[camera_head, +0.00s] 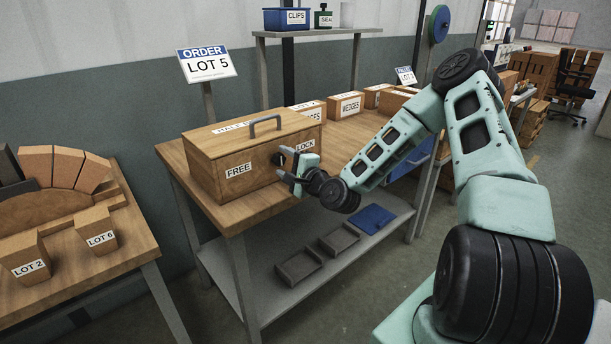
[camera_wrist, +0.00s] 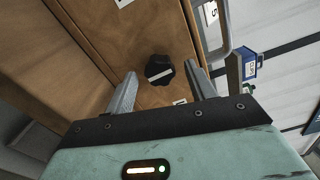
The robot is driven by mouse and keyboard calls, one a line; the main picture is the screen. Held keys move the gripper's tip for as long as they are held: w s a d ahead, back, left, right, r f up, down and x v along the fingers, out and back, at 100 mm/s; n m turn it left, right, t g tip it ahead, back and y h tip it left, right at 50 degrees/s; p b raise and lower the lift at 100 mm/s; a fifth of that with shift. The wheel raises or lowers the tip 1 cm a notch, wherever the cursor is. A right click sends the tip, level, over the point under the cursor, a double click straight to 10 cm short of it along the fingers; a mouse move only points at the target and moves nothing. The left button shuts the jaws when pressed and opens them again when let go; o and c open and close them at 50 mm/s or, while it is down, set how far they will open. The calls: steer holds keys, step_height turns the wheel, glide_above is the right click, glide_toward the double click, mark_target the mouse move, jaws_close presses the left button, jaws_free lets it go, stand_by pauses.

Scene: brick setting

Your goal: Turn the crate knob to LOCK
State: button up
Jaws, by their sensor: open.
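The wooden crate (camera_head: 215,160) sits on a wooden table and has a grey top handle (camera_head: 265,124). Its front bears a FREE label (camera_head: 239,170) at left and a LOCK label (camera_head: 305,146) at right. The dark knob (camera_wrist: 158,66) is between them, with a pale bar lying nearly crosswise in the wrist view. In the head view the knob is partly hidden by my gripper (camera_head: 287,166). In the wrist view my open gripper (camera_wrist: 161,72) has one finger on either side of the knob, with gaps; I cannot tell whether the tips reach its depth.
Labelled boxes (camera_head: 345,105) stand behind the crate on the same table (camera_head: 200,205). Trays (camera_head: 298,267) lie on the lower shelf. Another table at left holds LOT 2 (camera_head: 25,262) and LOT 6 (camera_head: 97,232) blocks. An ORDER LOT 5 sign (camera_head: 207,65) stands behind.

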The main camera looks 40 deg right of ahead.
steer(key=s+p, duration=0.6)
steer(key=s, duration=1)
steer(key=shift+s+d, duration=0.2)
steer(key=shift+d, duration=0.1)
steer(key=a+f+n+g+y, duration=0.2)
steer(key=a+n+g+y, duration=0.2)
steer(key=a+n+g, duration=1.1)
steer(key=s+a+r+n+g+h, duration=0.1)
steer(key=s+a+r+n+h, duration=0.1)
steer(key=s+a+r+n, duration=0.4)
steer(key=s+a+r+n+g+h, duration=0.2)
steer(key=s+a+r+n, duration=0.4)
steer(key=s, duration=0.9)
step_height(320, 180, up, 2)
steer(key=a, duration=0.2)
steer(key=shift+s+a+n, duration=0.3)
steer(key=shift+s, duration=0.1)
